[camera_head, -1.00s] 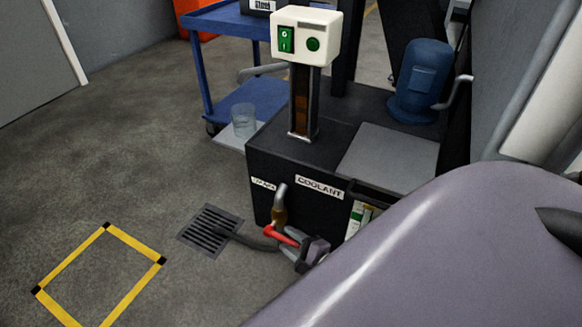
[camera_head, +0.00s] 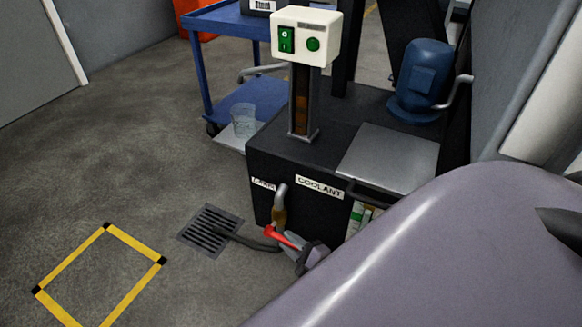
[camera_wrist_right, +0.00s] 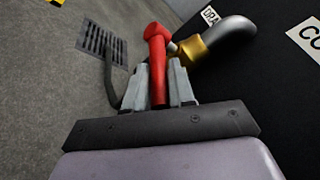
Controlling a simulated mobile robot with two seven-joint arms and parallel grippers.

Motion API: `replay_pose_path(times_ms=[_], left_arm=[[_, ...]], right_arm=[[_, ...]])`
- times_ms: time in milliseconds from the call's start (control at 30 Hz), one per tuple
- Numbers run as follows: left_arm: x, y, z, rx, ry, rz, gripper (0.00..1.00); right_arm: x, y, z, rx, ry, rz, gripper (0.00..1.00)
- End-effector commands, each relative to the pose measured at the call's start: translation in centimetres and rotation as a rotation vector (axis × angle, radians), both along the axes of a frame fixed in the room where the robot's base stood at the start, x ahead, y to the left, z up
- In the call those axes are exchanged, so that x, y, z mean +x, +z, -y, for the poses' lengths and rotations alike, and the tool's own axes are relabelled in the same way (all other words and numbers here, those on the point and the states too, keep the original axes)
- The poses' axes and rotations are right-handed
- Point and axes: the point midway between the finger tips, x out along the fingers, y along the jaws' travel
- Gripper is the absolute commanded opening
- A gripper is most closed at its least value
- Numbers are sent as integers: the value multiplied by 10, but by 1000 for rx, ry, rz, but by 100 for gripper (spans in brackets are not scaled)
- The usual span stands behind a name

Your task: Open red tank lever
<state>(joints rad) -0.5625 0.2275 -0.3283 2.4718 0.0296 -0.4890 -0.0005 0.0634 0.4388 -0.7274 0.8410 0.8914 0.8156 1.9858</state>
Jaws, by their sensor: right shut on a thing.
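The red lever (camera_head: 282,238) is on the drain valve at the front of the black coolant tank (camera_head: 275,160). The valve has a brass body (camera_head: 279,216) and a curved grey pipe (camera_head: 281,195). My right gripper (camera_head: 296,244) is at the lever, its fingers on either side of the handle. In the right wrist view the red lever (camera_wrist_right: 157,65) runs down between the two grey fingers of my right gripper (camera_wrist_right: 158,85), which are shut on it. The brass body (camera_wrist_right: 192,50) is just right of the lever there. My left gripper is not in view.
A floor drain grate (camera_head: 210,230) lies left of the valve, with a dark hose (camera_head: 250,243) running to it. A blue cart (camera_head: 205,75) stands behind. A yellow-taped square (camera_head: 100,275) marks open floor at the left.

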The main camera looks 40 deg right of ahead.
Motion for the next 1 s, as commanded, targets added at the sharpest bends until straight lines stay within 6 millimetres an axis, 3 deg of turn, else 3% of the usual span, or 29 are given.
replay_pose_path(times_ms=[933,967,1000], left_arm=[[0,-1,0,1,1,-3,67],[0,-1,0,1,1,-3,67],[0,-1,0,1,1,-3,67]], right_arm=[[2,-6,2,43,4,114,0],[1,-6,2,43,4,114,33],[1,-6,2,43,4,115,45]])
